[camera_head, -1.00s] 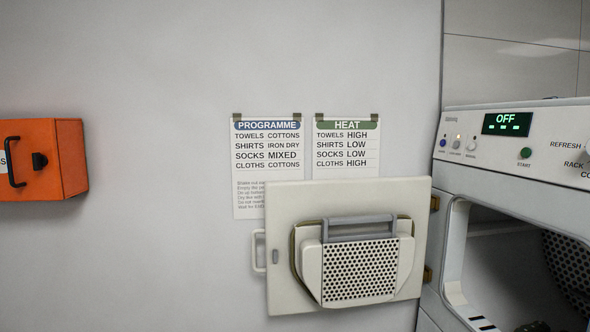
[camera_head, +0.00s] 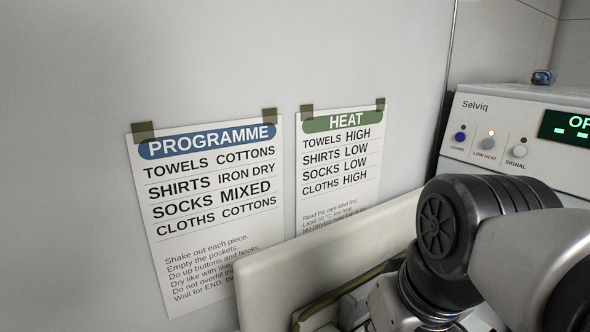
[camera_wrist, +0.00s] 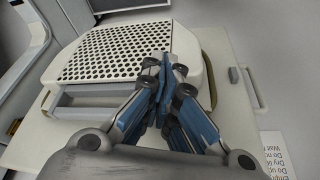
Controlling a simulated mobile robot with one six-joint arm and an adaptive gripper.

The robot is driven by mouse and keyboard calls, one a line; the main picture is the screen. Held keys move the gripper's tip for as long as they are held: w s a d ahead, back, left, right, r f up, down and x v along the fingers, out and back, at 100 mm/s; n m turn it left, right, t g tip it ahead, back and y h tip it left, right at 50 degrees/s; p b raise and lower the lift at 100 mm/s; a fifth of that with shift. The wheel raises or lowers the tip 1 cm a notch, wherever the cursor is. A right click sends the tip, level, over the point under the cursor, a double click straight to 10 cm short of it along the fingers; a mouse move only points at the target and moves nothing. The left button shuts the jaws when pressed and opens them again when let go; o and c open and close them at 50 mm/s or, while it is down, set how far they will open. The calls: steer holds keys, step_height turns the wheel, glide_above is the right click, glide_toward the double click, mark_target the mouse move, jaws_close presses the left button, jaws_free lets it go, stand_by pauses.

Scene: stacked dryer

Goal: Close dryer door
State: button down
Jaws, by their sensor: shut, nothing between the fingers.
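The dryer door stands open. Its cream upper edge (camera_head: 330,262) shows at the bottom of the head view, partly hidden by my arm. In the wrist view the door's inner face (camera_wrist: 222,62) carries a raised cover with a perforated plate (camera_wrist: 115,50) and a grey bar handle (camera_wrist: 95,98). My gripper (camera_wrist: 165,68) has blue-sided fingers brought together, empty, in front of the cover near its edge; I cannot tell whether they touch it. The dryer (camera_head: 500,125) is at the right of the head view, its opening out of view.
Two sheets headed PROGRAMME (camera_head: 208,190) and HEAT (camera_head: 342,165) are taped to the wall behind the door. A small blue object (camera_head: 543,77) sits on top of the dryer. The wall left of the sheets is bare.

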steer(key=w+a+r+n+p, duration=0.1)
steer(key=w+a+r+p, duration=0.25)
steer(key=r, duration=0.35)
steer(key=w+a+r+n+g+y+p, duration=0.1)
steer(key=w+a+r+n+p, duration=0.2)
steer(key=r, duration=0.4)
steer(key=w+a+r+p, duration=0.3)
steer(key=a+r+p, duration=0.1)
steer(key=r+p, duration=0.15)
steer(key=x, duration=0.9)
steer(key=shift+w+a+r, duration=0.1)
steer(key=shift+w+a, duration=0.1)
steer(key=shift+a, duration=0.2)
steer(key=shift+s+d+n, duration=0.1)
steer(key=shift+d+n, duration=0.05)
steer(key=shift+n, duration=0.15)
